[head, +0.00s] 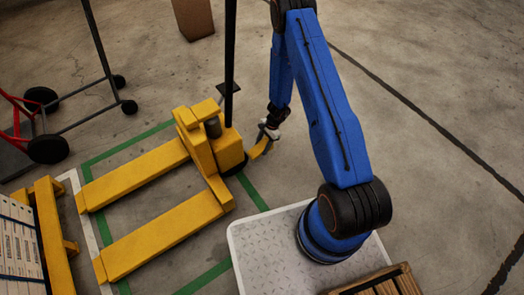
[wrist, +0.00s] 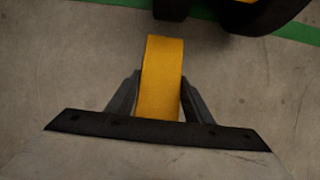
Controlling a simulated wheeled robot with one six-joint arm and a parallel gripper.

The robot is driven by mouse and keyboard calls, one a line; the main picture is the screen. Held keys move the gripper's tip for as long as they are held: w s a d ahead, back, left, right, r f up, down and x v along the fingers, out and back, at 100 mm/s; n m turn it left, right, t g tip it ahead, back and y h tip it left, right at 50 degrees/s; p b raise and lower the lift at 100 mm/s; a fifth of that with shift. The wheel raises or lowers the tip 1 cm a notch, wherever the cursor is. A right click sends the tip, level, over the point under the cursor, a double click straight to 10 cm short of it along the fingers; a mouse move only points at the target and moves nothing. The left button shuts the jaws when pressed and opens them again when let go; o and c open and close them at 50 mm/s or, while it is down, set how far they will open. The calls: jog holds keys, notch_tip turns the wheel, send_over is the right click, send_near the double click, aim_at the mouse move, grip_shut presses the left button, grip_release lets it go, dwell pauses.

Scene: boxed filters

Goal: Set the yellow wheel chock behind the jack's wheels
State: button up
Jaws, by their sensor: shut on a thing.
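The yellow wheel chock (wrist: 162,80) is between the two dark fingers of my gripper (wrist: 160,105) in the wrist view. In the head view the chock (head: 261,149) shows small and tilted below my gripper (head: 268,133), just right of the jack's drive end. The yellow pallet jack (head: 203,150) stands with its two forks pointing left. Black wheels of the jack (wrist: 265,14) show at the top of the wrist view, with bare floor between them and the chock. Whether the chock touches the floor I cannot tell.
Green floor lines (head: 252,192) run around the jack. A red and black hand truck (head: 48,148) stands at left, and a yellow rack with boxed filters (head: 20,240) at lower left. A brown box (head: 194,18) stands at the back. Floor to the right is clear.

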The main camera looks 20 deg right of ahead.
aim_at(262, 150)
jog(key=shift+f, duration=2.05)
jog(key=shift+f, duration=0.15)
jog(key=o, duration=1.4)
